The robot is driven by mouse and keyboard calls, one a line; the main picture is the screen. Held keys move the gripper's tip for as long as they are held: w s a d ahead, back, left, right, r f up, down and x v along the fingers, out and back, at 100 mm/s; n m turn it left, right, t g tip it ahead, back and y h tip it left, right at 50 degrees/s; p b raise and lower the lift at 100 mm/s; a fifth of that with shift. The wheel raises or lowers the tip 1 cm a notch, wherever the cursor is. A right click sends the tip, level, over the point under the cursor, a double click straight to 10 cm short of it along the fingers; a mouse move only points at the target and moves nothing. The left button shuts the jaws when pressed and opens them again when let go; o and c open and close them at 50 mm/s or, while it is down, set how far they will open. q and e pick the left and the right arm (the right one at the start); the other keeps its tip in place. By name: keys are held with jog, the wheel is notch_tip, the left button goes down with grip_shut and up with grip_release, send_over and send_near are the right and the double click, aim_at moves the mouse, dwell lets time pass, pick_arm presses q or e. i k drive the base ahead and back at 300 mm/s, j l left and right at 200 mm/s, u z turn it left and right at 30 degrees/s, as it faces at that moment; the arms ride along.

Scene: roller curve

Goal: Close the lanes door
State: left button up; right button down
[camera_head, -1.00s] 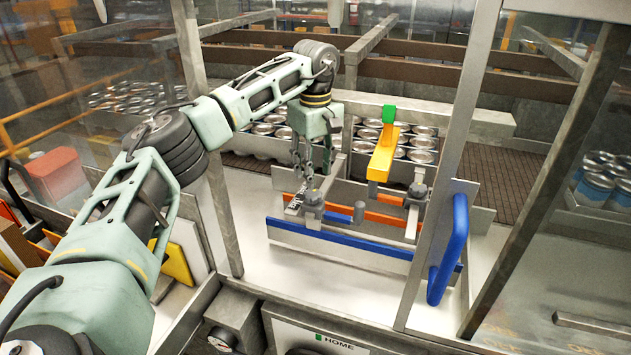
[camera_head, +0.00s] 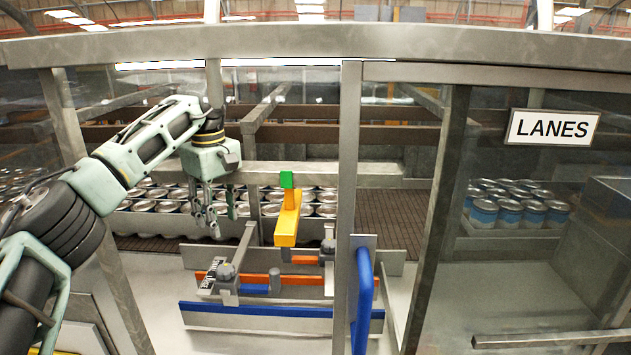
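The lanes door (camera_head: 348,180) is a metal-framed clear sliding panel with a LANES sign (camera_head: 552,128) and a blue vertical handle (camera_head: 362,300) near its left edge. It stands to the right, leaving a wide opening on its left. My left arm comes in from the left, through or across this opening. My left gripper (camera_head: 221,217) points down with its fingers apart and empty, above and behind the fixture on the left. It is well left of the blue handle and apart from it. My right gripper is not in view.
Inside the opening is a fixture with blue rail (camera_head: 255,309), orange bars and grey knobs (camera_head: 226,271). Blue cans (camera_head: 508,212) show behind the door panel.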

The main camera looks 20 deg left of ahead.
aim_at(354, 259)
jog(key=k+l, duration=0.15)
jog(key=k, duration=0.35)
jog(key=k+l, duration=0.2)
jog(key=k, duration=0.25)
